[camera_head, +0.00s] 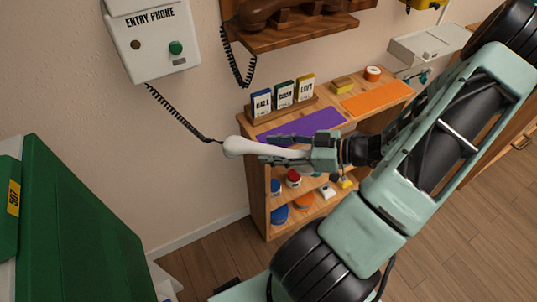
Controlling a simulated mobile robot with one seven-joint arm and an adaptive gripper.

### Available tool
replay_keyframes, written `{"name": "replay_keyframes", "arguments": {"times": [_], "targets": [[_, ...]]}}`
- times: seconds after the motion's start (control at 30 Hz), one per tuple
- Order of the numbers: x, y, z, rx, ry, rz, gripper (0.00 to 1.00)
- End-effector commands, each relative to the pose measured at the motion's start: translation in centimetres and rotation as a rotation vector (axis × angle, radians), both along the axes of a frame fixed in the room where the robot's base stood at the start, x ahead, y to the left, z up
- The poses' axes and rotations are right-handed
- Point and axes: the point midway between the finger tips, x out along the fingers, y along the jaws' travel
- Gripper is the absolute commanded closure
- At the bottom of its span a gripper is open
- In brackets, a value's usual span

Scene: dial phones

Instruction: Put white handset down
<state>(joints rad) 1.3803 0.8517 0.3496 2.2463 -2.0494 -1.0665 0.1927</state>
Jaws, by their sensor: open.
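The white handset (236,147) is at the left front of the wooden shelf unit's top, by the purple mat (318,124). Its black coiled cord (178,114) runs up to the white entry phone (152,42) on the wall. My gripper (285,150) is at the handset, with its fingers along the handset's right part, and is open. The fingers hide some of the handset. I cannot tell whether the handset rests on the shelf top or touches the fingers.
Three labelled cards (284,95) stand behind the purple mat. An orange mat (378,98) lies to the right, near a tape roll (373,73). A brown phone (290,12) sits on a wall shelf above. A green cabinet (75,230) fills the lower left.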

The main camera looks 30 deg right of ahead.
Motion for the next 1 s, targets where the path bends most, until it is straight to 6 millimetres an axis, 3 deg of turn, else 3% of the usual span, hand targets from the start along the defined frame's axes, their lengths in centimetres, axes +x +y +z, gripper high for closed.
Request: {"name": "replay_keyframes", "arguments": {"times": [0.1, 0.37, 0.77, 1.0], "targets": [[0.77, 0.9, -0.44, 0.001, 0.0, 0.001, 0.56], [0.96, 1.04, -0.46, -0.001, 0.001, 0.0, 0.56], [0.95, 1.03, -0.45, -0.001, 0.001, 0.0, 0.99], [0.96, 1.04, -0.4, -0.001, -0.001, 0.0, 1.0]]}}
